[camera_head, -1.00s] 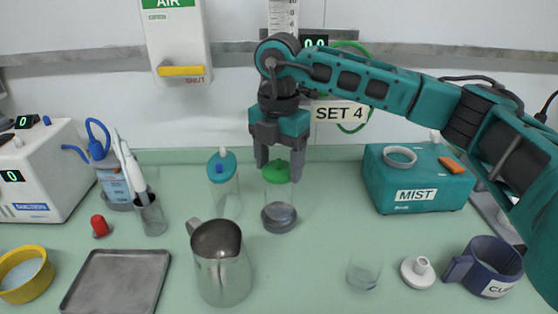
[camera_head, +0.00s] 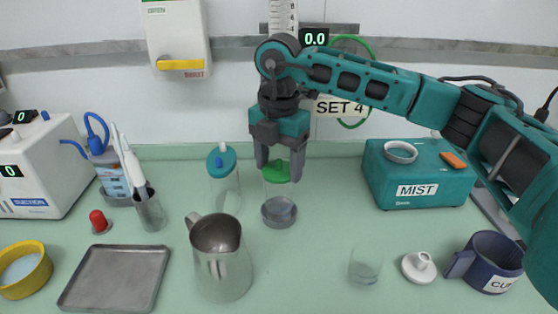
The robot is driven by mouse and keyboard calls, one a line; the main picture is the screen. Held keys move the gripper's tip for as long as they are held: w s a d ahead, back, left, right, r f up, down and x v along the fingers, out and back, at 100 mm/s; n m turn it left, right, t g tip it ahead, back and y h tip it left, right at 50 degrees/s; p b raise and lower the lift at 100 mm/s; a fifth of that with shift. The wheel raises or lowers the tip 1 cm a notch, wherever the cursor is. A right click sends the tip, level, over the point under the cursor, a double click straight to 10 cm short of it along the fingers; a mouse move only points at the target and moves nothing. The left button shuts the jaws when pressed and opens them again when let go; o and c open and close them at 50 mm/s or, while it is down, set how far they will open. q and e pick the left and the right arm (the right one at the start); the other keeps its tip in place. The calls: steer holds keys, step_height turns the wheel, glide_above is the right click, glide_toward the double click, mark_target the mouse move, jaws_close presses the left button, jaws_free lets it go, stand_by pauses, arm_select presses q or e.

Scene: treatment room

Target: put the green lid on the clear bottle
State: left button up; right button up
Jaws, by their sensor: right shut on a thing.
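The clear bottle (camera_head: 279,200) stands upright on the green counter, with a darker band around its base. The green lid (camera_head: 281,172) is at the top of the bottle, between the fingers of my right gripper (camera_head: 280,174). The gripper points down and is shut on the lid. The lid looks seated on the bottle's mouth, but the fingers partly cover it, so I cannot tell whether it sits fully down. My left gripper is not in view.
A clear bottle with a teal lid (camera_head: 222,162) stands just left. A steel jug (camera_head: 220,260) is in front. A beaker (camera_head: 365,265), white stopper (camera_head: 418,267) and blue cup (camera_head: 487,262) are at front right. The teal MIST box (camera_head: 415,180) is behind them.

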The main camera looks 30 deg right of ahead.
mark_target(279, 160)
steer(key=shift+f+b, duration=0.55)
steer(key=shift+f, duration=0.35)
stand_by(0.4)
steer(key=o, duration=1.1)
steer(key=shift+r+p, duration=2.55)
steer(key=shift+r, duration=1)
steer(key=shift+s+f, duration=0.1)
